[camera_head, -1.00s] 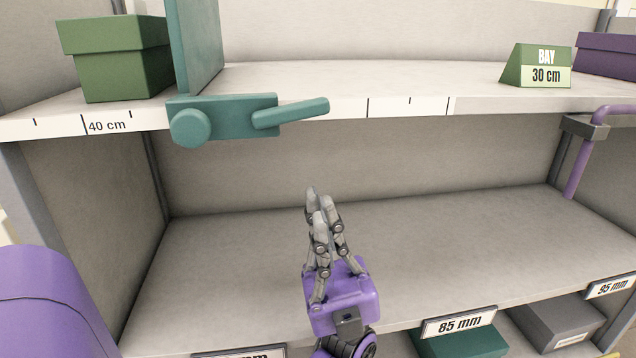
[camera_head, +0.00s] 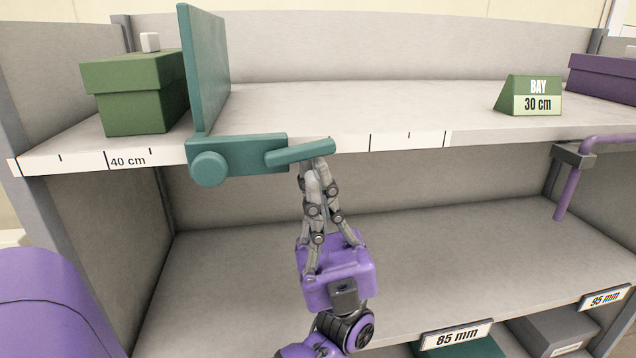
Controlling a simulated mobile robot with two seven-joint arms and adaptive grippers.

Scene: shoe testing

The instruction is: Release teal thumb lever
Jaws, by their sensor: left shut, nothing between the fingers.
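The teal thumb lever (camera_head: 302,152) sticks out to the right from a teal clamp block (camera_head: 236,156) on the front edge of the upper shelf. It is tilted slightly, its free end a little higher. A round teal knob (camera_head: 209,168) is at the block's left end, and a tall teal divider panel (camera_head: 205,70) rises above it. My left gripper (camera_head: 315,166) points up from below, its fingers shut and empty. Its fingertips are at the lever's underside near the free end; I cannot tell if they touch. My right gripper is not in view.
A green box (camera_head: 138,95) stands left of the panel on the upper shelf (camera_head: 330,105). A green bay sign (camera_head: 530,96) stands to the right. A purple bent rod (camera_head: 570,185) hangs at far right. The lower shelf (camera_head: 450,235) is bare.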

